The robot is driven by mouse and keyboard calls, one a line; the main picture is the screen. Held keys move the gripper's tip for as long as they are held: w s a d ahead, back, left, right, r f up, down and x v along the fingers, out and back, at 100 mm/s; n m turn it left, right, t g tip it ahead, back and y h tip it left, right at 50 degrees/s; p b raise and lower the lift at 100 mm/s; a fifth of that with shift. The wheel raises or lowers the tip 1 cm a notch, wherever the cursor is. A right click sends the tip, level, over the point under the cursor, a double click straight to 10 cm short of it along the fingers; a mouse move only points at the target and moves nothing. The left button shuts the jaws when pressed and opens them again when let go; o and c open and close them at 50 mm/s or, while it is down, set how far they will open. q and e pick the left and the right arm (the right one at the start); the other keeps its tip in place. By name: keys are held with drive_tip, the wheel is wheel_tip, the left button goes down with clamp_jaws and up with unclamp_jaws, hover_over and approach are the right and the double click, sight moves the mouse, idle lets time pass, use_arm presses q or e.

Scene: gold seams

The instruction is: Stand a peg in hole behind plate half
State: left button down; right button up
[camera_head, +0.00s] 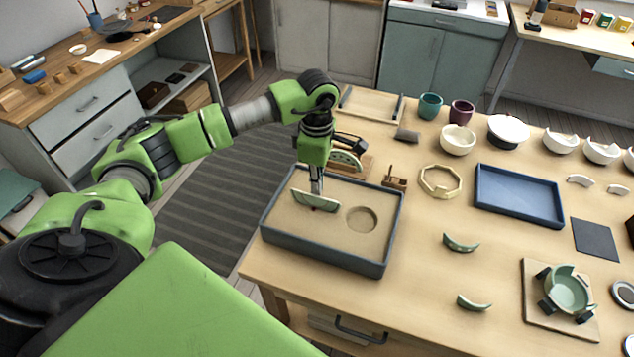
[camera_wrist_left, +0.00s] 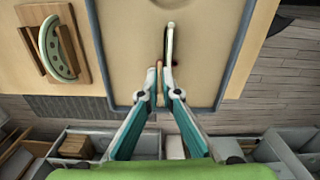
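A pale green plate half (camera_head: 311,201) stands on edge in the tan bed of a grey tray (camera_head: 322,251). In the left wrist view the plate half (camera_wrist_left: 169,45) shows edge-on as a thin pale strip. My left gripper (camera_head: 317,190) points down at the plate half. In the left wrist view its fingertips (camera_wrist_left: 159,80) are close together on a thin wooden peg (camera_wrist_left: 159,67) beside the plate half. The peg's lower end and the hole under it are hidden. A small wooden peg block (camera_head: 396,183) stands right of the tray's back. My right gripper is not in view.
Another plate half with holes (camera_head: 346,159) rests on a wooden holder (camera_head: 360,172) behind the tray. A round hollow (camera_head: 361,219) lies in the tray bed. An octagonal ring (camera_head: 440,181), a blue tray (camera_head: 518,196) and green shards (camera_head: 461,243) lie to the right.

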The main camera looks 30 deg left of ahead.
use_arm(q)
drive_tip(key=shift+f, duration=0.35)
idle(0.6)
drive_tip(key=c, duration=2.2)
unclamp_jaws()
drive_tip(key=shift+s, duration=0.1)
drive_tip(key=o, duration=0.6)
drive_tip(key=shift+c, duration=0.2)
drive_tip(key=shift+r, duration=0.2)
drive_tip(key=shift+r+p, duration=1.4)
drive_tip(key=shift+r, duration=1.45)
